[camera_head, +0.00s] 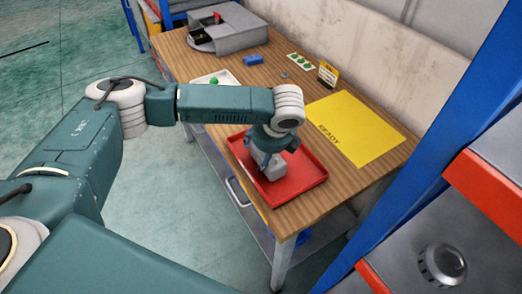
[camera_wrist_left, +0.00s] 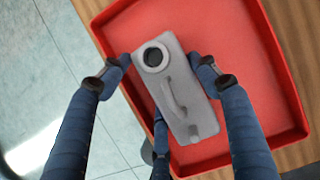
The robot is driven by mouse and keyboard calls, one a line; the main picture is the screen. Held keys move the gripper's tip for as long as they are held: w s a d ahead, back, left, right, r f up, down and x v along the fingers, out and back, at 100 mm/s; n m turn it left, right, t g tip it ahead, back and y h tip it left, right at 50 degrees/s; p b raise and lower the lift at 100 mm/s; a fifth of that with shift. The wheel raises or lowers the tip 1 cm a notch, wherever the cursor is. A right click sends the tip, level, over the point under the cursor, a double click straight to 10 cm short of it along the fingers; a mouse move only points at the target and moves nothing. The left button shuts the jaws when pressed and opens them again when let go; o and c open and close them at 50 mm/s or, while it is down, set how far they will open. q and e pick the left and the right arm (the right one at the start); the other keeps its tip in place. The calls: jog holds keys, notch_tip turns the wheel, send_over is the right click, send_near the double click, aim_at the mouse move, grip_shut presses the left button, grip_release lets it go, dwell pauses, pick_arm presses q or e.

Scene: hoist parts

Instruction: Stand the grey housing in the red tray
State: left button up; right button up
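The grey housing (camera_head: 270,169) is in the red tray (camera_head: 305,184), partly hidden by my left gripper in the head view. In the left wrist view the housing (camera_wrist_left: 176,92) shows a round dark opening at one end and a curved handle along its face. My left gripper (camera_wrist_left: 160,62) has a blue fingertip against each long side of the housing and appears shut on it. The red tray (camera_wrist_left: 235,30) lies around and below it. I cannot tell whether the housing touches the tray floor. My right gripper is not in view.
The tray is on a wooden table (camera_head: 215,72). A yellow mat (camera_head: 355,132) marked READY lies right of it. Behind are a white tray with a green part (camera_head: 213,80), a blue block (camera_head: 253,60) and a grey machine (camera_head: 232,30). A blue post (camera_head: 440,110) stands at right.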

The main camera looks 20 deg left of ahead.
pick_arm(q)
jog(key=o, duration=0.4)
jog(key=b+v, duration=0.1)
jog(key=v, duration=1)
jog(key=shift+r, duration=0.1)
jog(key=shift+s+d+r, duration=0.15)
jog(key=shift+r, duration=0.3)
